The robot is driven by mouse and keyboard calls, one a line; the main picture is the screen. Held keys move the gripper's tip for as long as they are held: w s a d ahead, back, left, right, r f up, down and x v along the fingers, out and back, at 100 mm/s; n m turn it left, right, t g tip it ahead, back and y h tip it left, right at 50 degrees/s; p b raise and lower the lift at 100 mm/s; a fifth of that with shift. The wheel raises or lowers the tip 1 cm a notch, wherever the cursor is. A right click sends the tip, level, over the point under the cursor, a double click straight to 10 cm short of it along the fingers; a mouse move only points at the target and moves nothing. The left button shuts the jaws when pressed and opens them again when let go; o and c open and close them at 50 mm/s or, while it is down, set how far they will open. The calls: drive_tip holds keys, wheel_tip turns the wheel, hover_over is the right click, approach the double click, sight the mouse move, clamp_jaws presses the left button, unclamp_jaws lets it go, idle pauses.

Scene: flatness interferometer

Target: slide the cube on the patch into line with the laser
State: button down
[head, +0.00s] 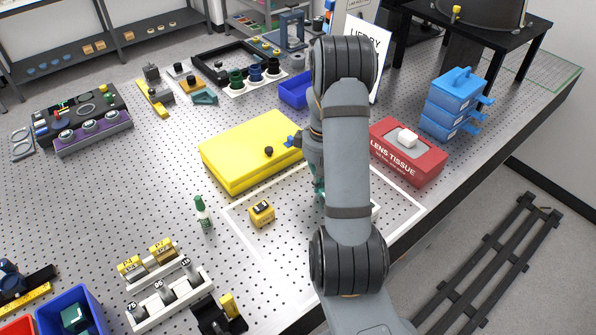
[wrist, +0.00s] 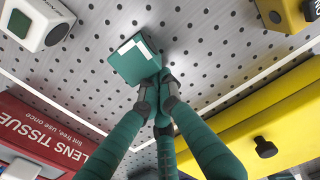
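A teal cube (wrist: 136,60) with a white angular mark on its top stands on the perforated table in the wrist view. My gripper (wrist: 160,88) has its green fingers drawn together, with the dark tips right at the cube's near lower corner. The tips are not around the cube; whether they touch it I cannot tell. The patch is a white-outlined area (head: 237,236) in the head view, where my arm hides the cube. A small yellow box (head: 262,214) stands inside the outline; a yellow box with a dark round opening (wrist: 283,14) shows in the wrist view. Which device is the laser is unclear.
A red lens tissue box (head: 408,152) and a large yellow case (head: 250,150) flank the patch. A green bottle (head: 202,213) stands left of it. The table around the cube is bare.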

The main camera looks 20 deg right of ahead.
drive_tip(key=shift+w, duration=0.1)
drive_tip(key=shift+w+a+r, duration=0.1)
drive_tip(key=shift+w, duration=0.25)
drive_tip(key=w, duration=0.1)
drive_tip(key=w+a+p, duration=0.1)
drive_tip(key=shift+w, duration=0.3)
drive_tip(key=shift+w+r, duration=0.4)
drive_tip(key=shift+r, duration=0.3)
wheel_tip(320, 180, up, 8)
drive_tip(key=b, duration=0.1)
drive_tip(key=shift+s+r, duration=0.25)
drive_tip(key=shift+f, duration=0.1)
